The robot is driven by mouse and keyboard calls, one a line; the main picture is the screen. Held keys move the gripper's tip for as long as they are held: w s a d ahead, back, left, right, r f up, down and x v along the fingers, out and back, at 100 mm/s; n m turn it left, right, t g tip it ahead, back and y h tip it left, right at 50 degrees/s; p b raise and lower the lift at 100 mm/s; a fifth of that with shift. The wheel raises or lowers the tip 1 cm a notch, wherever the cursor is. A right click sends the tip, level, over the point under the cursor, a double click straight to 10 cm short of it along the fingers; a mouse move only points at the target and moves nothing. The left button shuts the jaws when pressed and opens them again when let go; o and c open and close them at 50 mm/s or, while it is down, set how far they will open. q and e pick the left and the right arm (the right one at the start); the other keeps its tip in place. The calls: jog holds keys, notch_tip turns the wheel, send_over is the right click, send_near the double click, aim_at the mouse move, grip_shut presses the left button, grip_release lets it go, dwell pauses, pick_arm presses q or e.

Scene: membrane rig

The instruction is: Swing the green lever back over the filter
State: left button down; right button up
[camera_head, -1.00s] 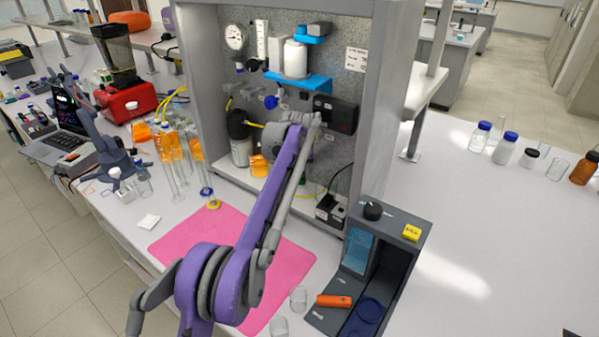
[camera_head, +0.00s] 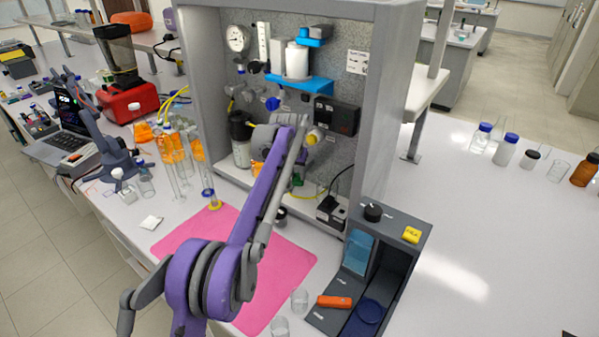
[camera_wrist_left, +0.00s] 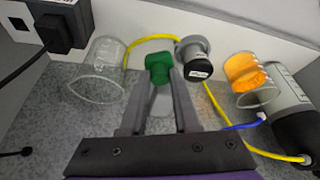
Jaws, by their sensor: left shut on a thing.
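The green lever (camera_wrist_left: 158,66) shows in the left wrist view as a short green grip. My left gripper (camera_wrist_left: 159,80) is shut on it, with one grey finger on each side. Beside it, close to the right finger, stands a round metal fitting with a black labelled cap (camera_wrist_left: 198,68); I cannot tell if this is the filter. In the head view my left arm reaches into the grey cabinet and hides most of the gripper; a bit of green (camera_head: 297,180) shows beside the arm. My right gripper is in neither view.
A clear glass vessel (camera_wrist_left: 100,72) stands left of the lever in the left wrist view. An orange-filled vessel (camera_wrist_left: 246,78) and yellow tubing (camera_wrist_left: 150,38) are nearby. The cabinet's side walls (camera_head: 385,110) flank my arm. A pink mat (camera_head: 280,265) lies in front.

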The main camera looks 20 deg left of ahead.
pick_arm(q)
jog(key=m, duration=0.1)
jog(key=a+m+h+p, duration=0.1)
jog(key=shift+w+a+r+m, duration=0.1)
jog(key=shift+a+r+m, duration=0.1)
jog(key=shift+m, duration=0.2)
jog(key=shift+w+a+f+m+g+h+p, duration=0.1)
jog(key=shift+w+a+m+g+h+p, duration=0.3)
jog(key=shift+m, duration=0.95)
jog(key=shift+w+a+f+m+g+h, duration=0.2)
jog(key=shift+a+m+h, duration=0.35)
jog(key=shift+m, duration=0.85)
jog(key=shift+w+a+r+m+g+h+p, duration=0.15)
jog(key=shift+a+m+g+h, duration=0.35)
jog(key=shift+m, duration=0.85)
pick_arm(e)
jog(key=shift+t, duration=0.3)
jog(key=shift+w+r, duration=0.55)
jog(key=shift+r, duration=0.4)
jog(key=shift+w+r, duration=0.55)
jog(key=shift+r, duration=0.35)
pick_arm(q)
jog(key=shift+w, duration=0.1)
jog(key=shift+f, duration=0.1)
jog(key=c, duration=0.6)
grip_release()
jog(key=shift+c, duration=0.2)
